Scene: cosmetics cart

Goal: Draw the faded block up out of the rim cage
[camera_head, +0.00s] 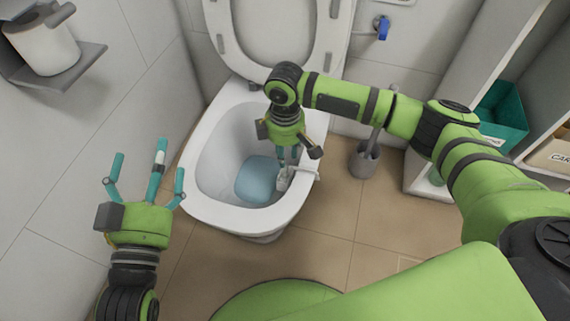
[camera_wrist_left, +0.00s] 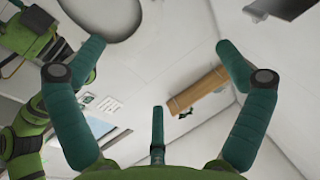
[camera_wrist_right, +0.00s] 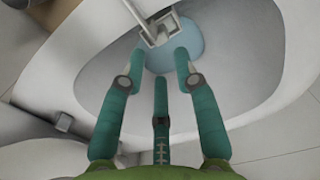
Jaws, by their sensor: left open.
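The rim cage (camera_head: 284,181) is a small pale holder hooked over the toilet's right rim, hanging inside the bowl above the blue water. In the right wrist view the cage (camera_wrist_right: 160,30) shows as a square frame with a grey inside; I cannot make out the faded block in it. My right gripper (camera_head: 289,163) points down over the bowl, its tips close to the cage. Its fingers (camera_wrist_right: 160,60) are partly drawn in, tips apart; whether they touch the cage or block is unclear. My left gripper (camera_head: 148,168) is open and empty, left of the toilet.
The toilet bowl (camera_head: 203,135) stands in the middle with its lid (camera_head: 331,60) raised. A toilet brush holder (camera_head: 364,158) is on the floor to the right. A paper roll (camera_head: 45,45) is at the upper left; shelves with a teal bin (camera_head: 503,112) are at the right.

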